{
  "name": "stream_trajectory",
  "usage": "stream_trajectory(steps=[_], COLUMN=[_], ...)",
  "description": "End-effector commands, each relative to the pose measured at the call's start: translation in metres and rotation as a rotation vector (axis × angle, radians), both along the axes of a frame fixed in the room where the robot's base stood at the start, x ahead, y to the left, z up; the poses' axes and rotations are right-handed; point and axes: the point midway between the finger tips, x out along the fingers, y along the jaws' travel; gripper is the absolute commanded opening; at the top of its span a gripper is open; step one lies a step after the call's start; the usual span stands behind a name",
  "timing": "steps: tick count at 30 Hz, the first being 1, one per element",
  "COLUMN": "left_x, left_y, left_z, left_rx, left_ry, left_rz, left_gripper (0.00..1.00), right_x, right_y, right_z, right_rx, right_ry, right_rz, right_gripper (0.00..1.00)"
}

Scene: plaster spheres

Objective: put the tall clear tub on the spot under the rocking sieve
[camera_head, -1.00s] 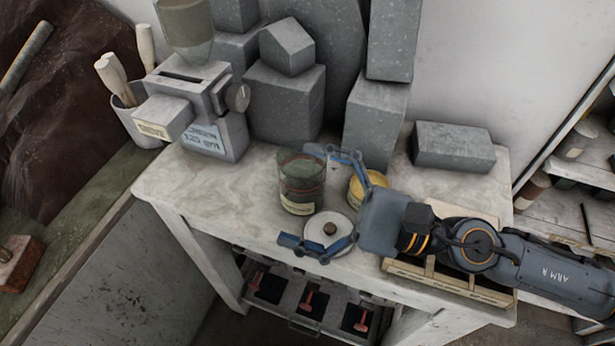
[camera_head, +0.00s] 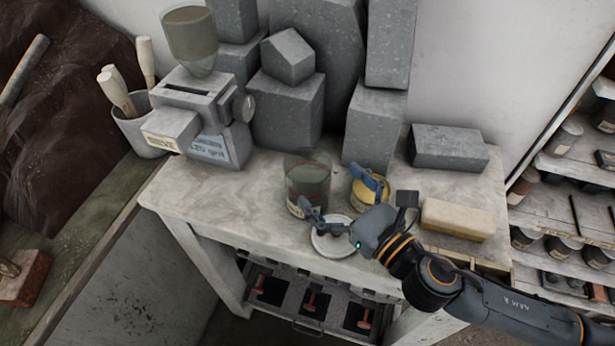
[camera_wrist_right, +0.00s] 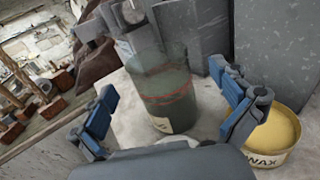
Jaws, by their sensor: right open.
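The tall clear tub (camera_head: 305,190) stands upright on the pale bench top, with dark green showing through its wall and a red line around it. My right gripper (camera_head: 338,196) is open and empty at the tub's near right side. In the right wrist view the tub (camera_wrist_right: 170,95) shows between and beyond the spread blue fingers (camera_wrist_right: 168,90); I cannot tell whether either finger touches it. A grey machine (camera_head: 205,105) with a clear hopper, a side knob and a label stands at the back left. It appears to be the rocking sieve. The spot under it is not distinct. My left gripper is not in view.
A yellow wax tin (camera_head: 364,198) stands right of the tub, close to one finger. A white disc (camera_head: 328,243) lies in front. A tan block (camera_head: 457,218) sits at right. Grey plaster blocks (camera_head: 290,108) line the back. Bench between tub and machine is clear.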

Motion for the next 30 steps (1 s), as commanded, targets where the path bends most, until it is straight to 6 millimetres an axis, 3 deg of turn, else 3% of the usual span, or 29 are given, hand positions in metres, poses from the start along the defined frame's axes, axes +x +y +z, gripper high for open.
stream_trajectory(steps=[15,23,25,30], left_x=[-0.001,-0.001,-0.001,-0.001], left_y=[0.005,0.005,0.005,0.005], left_z=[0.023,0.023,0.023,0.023], left_rx=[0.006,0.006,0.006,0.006], left_ry=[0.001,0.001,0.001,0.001], left_rz=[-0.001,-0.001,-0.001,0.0], left_gripper=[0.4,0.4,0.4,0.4], right_x=[0.04,0.043,0.043,0.043], right_y=[0.039,0.041,0.041,0.041], right_z=[-0.004,-0.006,-0.006,-0.006], right_rx=[0.0,-0.001,-0.001,-0.001], right_ry=[-0.001,-0.001,-0.001,-0.001], right_rz=[0.001,0.002,0.001,0.001], right_gripper=[1.0,1.0,0.92,0.57])
